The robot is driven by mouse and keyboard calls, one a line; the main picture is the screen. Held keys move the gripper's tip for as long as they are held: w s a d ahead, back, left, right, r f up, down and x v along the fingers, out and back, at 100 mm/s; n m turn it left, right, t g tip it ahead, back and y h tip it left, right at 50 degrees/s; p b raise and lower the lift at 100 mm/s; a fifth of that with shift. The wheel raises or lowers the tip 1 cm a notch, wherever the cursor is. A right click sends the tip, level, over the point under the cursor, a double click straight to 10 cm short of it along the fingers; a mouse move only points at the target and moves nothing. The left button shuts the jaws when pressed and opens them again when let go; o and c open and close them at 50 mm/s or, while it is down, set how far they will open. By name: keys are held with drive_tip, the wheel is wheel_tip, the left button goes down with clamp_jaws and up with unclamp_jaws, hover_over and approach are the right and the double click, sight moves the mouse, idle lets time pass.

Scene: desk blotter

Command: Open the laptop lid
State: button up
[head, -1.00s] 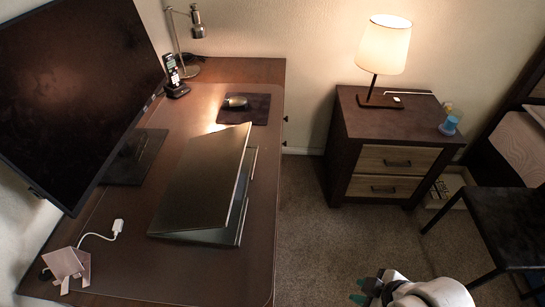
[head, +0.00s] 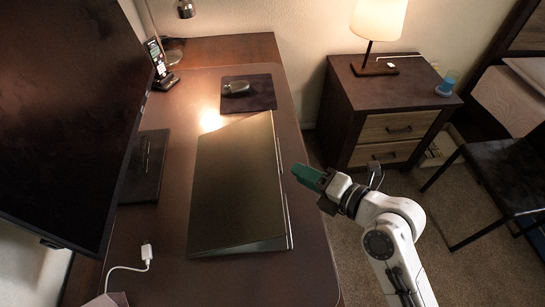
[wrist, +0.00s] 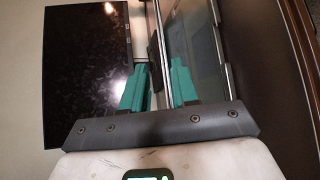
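The dark grey laptop (head: 235,185) lies on the desk blotter. Its lid is slightly raised, with a narrow wedge gap over the base along the near side, and its free edge is on the right. My gripper (head: 306,177) is just right of that edge with its green fingers pointing left at it. In the wrist view the two green fingers (wrist: 158,82) stand apart with a gap between them, so it is open and empty. The laptop's edge (wrist: 200,50) shows just beyond the fingertips. Whether a finger touches it cannot be told.
A large monitor (head: 65,120) stands left of the laptop, its base (head: 143,180) close to it. A mouse (head: 236,88) on a dark pad (head: 262,95) is behind. A white cable plug (head: 146,253) lies front left. A nightstand (head: 345,115) and chair (head: 500,165) stand right.

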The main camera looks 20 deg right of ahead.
sight(275, 160)
drive_tip(key=p+x, duration=0.1)
drive_tip(key=x, duration=0.8)
drive_tip(key=shift+w+f, duration=0.1)
drive_tip(key=shift+w, duration=0.1)
drive_tip(key=shift+c, duration=0.3)
clamp_jaws()
